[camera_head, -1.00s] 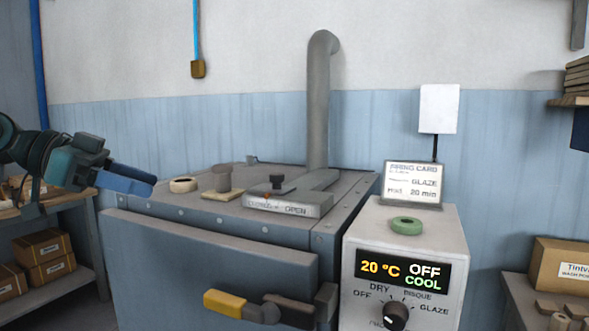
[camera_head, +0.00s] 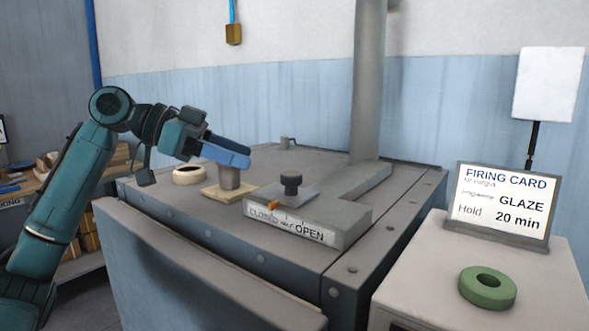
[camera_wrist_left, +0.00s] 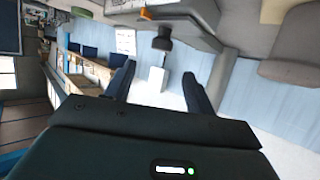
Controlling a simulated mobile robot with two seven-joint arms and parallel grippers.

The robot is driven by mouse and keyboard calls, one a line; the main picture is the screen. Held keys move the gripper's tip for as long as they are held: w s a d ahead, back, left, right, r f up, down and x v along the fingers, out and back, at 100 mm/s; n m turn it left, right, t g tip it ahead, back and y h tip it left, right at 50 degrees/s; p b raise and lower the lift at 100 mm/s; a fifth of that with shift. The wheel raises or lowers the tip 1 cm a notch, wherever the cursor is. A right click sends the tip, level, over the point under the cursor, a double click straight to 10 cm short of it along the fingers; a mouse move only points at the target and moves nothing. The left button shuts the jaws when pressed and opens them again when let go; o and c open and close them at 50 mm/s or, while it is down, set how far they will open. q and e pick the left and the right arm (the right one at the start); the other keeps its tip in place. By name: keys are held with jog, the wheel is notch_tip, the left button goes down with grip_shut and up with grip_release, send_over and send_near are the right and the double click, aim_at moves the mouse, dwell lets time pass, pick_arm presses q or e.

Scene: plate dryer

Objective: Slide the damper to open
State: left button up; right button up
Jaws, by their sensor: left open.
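The damper is a grey slide plate (camera_head: 270,194) on top of the grey kiln-like box, with a dark round knob (camera_head: 291,183) standing on it. An orange pointer (camera_head: 275,205) shows nearer the CLOSED end of the CLOSED–OPEN label (camera_head: 290,224); OPEN is at the right. My left gripper (camera_head: 248,158), with blue fingers, is open and appears left of and higher than the knob, apart from it. In the left wrist view, the open fingers (camera_wrist_left: 158,83) show with the knob (camera_wrist_left: 162,40) beyond them, and the orange pointer (camera_wrist_left: 145,13) near the top edge. My right gripper is not in view.
A grey plug on a tan pad (camera_head: 225,192) and a cream ring (camera_head: 188,174) sit left of the damper. A flue pipe (camera_head: 368,80) rises behind it. At right, a firing card (camera_head: 503,205) and green ring (camera_head: 487,287) stand on the control box.

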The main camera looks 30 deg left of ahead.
aim_at(291, 173)
pick_arm(q)
jog(key=p+x, duration=0.2)
jog(key=x, duration=0.8)
jog(key=shift+f, duration=0.15)
jog(key=shift+d, duration=0.1)
grip_shut()
